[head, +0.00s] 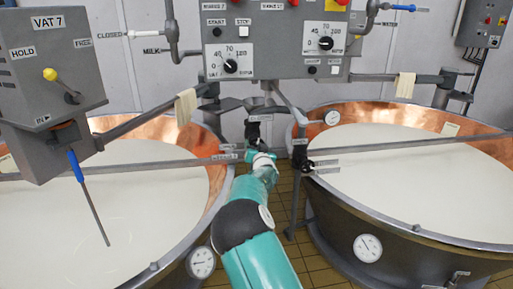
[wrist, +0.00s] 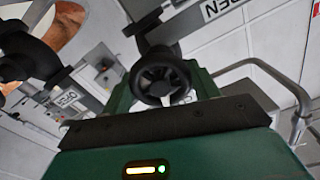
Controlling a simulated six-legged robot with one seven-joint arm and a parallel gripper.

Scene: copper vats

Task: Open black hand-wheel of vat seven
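A black spoked hand-wheel (wrist: 162,82) is in the middle of the wrist view, between the two green fingers of my gripper (wrist: 160,92). The fingers stand apart, one on each side of the wheel; whether they touch its rim is hard to tell. In the head view my gripper (head: 260,157) is small and reaches into the gap between the two vats, just below a black valve part (head: 253,131). The wheel itself is mostly hidden there. The left vat (head: 110,205) stands below a grey box with a VAT 7 sign (head: 47,22).
A second black valve (head: 302,157) is close by on the right, at the right vat (head: 420,185). A control panel (head: 275,45) hangs above. Grey bars cross both vats. A blue-handled rod (head: 76,166) hangs over the left vat. A curved pipe (wrist: 275,75) is at right in the wrist view.

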